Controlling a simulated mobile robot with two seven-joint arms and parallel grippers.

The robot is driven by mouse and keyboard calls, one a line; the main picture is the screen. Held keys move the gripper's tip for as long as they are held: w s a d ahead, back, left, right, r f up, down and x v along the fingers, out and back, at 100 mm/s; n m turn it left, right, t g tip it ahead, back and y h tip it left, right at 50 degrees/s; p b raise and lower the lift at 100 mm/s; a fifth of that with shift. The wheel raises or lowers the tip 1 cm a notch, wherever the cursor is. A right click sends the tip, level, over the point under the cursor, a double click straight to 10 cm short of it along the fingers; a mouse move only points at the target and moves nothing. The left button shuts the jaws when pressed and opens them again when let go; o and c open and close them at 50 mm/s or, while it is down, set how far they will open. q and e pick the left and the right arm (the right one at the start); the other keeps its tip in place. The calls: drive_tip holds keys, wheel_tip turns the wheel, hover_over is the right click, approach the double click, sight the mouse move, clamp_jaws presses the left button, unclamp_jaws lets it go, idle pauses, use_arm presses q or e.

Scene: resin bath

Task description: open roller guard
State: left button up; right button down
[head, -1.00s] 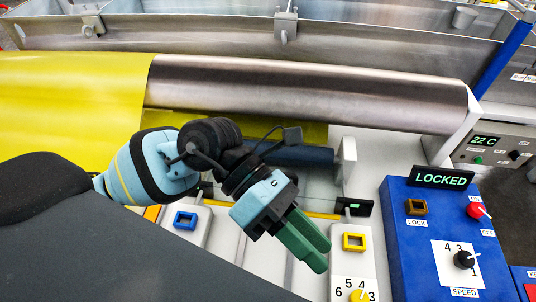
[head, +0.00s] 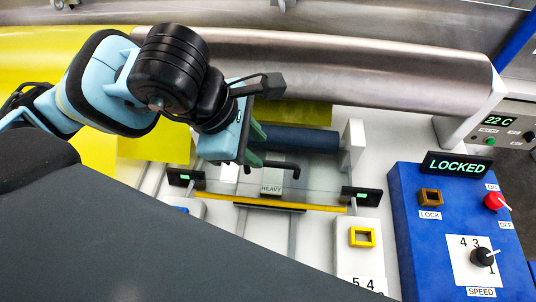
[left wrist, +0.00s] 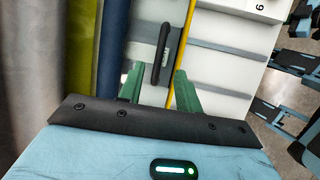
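The roller guard (head: 225,178) is a clear panel with a yellow front edge, in front of the dark blue roller (head: 295,138). It lies down. A black bar handle (head: 283,166) stands on it beside a HEAVY label (head: 271,188). In the left wrist view the handle (left wrist: 162,55) lies ahead of my fingertips, in line with the gap between them. My left gripper (head: 255,145) has green fingers, spread apart and empty, just left of the handle. It also shows in the left wrist view (left wrist: 157,82). My right gripper is in neither view.
A large metal roller (head: 370,72) runs behind. Black end blocks (head: 361,196) flank the guard.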

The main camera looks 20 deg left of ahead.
sight(273, 163)
use_arm(q)
drive_tip(key=shift+x, duration=3.1)
clamp_jaws()
